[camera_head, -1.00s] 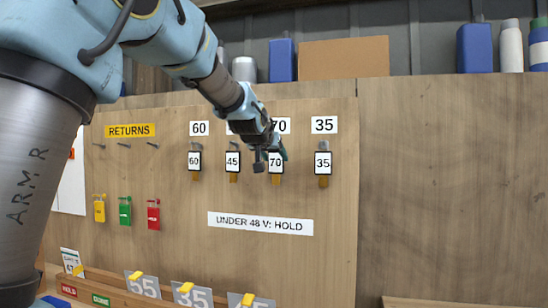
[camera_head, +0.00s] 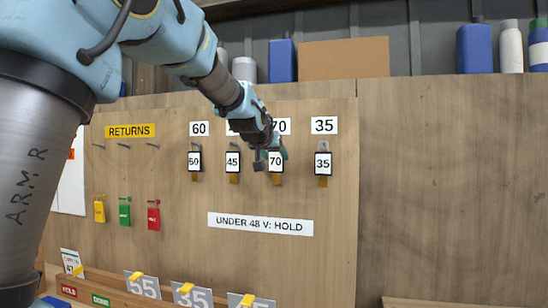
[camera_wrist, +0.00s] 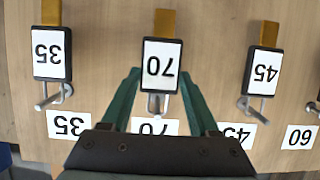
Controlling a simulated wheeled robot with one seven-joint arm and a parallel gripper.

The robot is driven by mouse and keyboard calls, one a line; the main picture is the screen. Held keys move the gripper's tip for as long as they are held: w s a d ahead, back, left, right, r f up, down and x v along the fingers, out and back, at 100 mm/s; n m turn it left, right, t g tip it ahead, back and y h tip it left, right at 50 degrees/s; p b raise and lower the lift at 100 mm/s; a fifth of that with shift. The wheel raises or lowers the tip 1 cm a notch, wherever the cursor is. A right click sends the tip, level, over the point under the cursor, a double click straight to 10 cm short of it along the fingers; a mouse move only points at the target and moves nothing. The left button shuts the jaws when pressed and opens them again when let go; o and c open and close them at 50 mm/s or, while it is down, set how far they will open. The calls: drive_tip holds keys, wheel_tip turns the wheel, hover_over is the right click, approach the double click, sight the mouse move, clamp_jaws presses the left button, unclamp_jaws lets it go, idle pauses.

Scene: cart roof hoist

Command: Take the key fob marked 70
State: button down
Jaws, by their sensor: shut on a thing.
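The key fob marked 70 (camera_head: 276,163) hangs on the wooden board under the 70 label, with a brown tab below it. In the wrist view the fob (camera_wrist: 161,66) appears upside down, its white face in a dark frame. My gripper (camera_head: 269,158) is at this fob. In the wrist view the green fingers of my gripper (camera_wrist: 160,78) stand one on each side of the fob's hook end, shut on it. The hook (camera_wrist: 157,103) behind it is partly visible, and the fob still appears to be at the hook.
Fobs marked 45 (camera_head: 232,162), 60 (camera_head: 194,161) and 35 (camera_head: 323,163) hang beside it on hooks. Empty RETURNS pegs (camera_head: 124,145) are at the left, above yellow, green and red tags (camera_head: 125,212). A sign (camera_head: 260,224) is below.

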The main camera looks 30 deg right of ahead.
drive_tip(key=shift+r, duration=0.15)
drive_tip(key=shift+f+b+v, duration=0.15)
drive_tip(key=shift+b+v, duration=0.4)
drive_tip(key=shift+v, duration=0.65)
drive_tip(key=shift+f+b+v, duration=0.2)
drive_tip(key=shift+b+v, duration=0.35)
drive_tip(key=shift+v, duration=0.7)
drive_tip(key=shift+s+a, duration=0.1)
drive_tip(key=s+a+b, duration=0.1)
drive_tip(key=s+b, duration=0.1)
drive_tip(key=s+a+b, duration=0.1)
drive_tip(key=a+b, duration=0.1)
drive_tip(key=shift+s+a, duration=0.2)
drive_tip(key=shift+s, duration=0.15)
